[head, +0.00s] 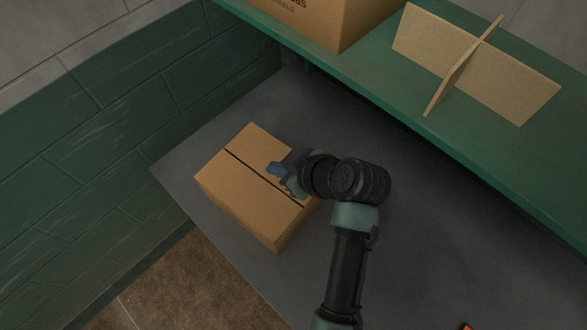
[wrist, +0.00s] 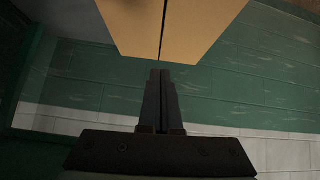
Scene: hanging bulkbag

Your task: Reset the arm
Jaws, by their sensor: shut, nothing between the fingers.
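My gripper (wrist: 160,75) is shut and empty in the wrist view, its two fingers together below the edge of a cardboard box. In the head view my gripper (head: 275,170) is over the top of the closed cardboard box (head: 240,190), near the dark seam. I cannot tell whether the fingertips touch the box. The box also shows at the top of the wrist view (wrist: 185,25). My arm reaches up from the bottom of the head view and bends left at the wrist, hiding the box's right corner.
The box sits on a dark grey surface (head: 400,270). A green shelf (head: 400,100) at upper right carries another cardboard box (head: 330,20) and a crossed cardboard divider (head: 480,70). A green brick wall (head: 90,140) stands at left.

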